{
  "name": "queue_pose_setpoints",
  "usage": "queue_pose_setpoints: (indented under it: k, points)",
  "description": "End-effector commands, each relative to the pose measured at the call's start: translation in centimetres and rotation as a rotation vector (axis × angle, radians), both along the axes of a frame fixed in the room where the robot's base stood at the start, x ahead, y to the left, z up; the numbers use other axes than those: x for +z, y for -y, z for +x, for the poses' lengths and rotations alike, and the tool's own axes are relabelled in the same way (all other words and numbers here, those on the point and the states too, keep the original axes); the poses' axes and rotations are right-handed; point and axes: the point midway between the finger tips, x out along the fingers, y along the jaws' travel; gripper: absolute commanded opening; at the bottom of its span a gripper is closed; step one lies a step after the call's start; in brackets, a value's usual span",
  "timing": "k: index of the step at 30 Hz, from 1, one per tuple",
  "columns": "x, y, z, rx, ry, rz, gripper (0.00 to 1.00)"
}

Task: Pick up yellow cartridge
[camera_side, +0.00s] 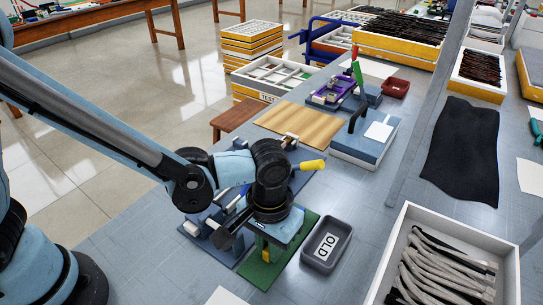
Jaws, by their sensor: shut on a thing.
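My gripper (267,248) points down below my black wrist, over a green base (290,258). It is mostly hidden by the wrist and a light blue part. A small yellow bit (265,255), which looks like part of the yellow cartridge, shows at the jaws. The jaws are shut on it. Whether it still touches the green base, I cannot tell. A larger yellow rounded end (313,165) sticks out to the right behind my wrist, and I cannot tell what it belongs to.
A dark tray marked OLD (327,244) stands right of the green base. A blue fixture (222,236) is close on the left. A blue-grey box (366,138) and a wooden board (300,124) lie behind.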

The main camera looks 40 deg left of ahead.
Motion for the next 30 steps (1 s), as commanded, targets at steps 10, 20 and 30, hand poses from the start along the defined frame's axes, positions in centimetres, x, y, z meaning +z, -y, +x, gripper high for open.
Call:
queue_pose_setpoints:
  k: [10,20,30]
  points:
    - [3.8,-0.1,-0.1,0.0,-0.001,0.0,0.0]
    - [7.7,2.3,-6.5,-0.008,-0.001,0.001,0.0]
    - [10.3,3.9,-10.5,-0.003,-0.001,0.001,0.0]
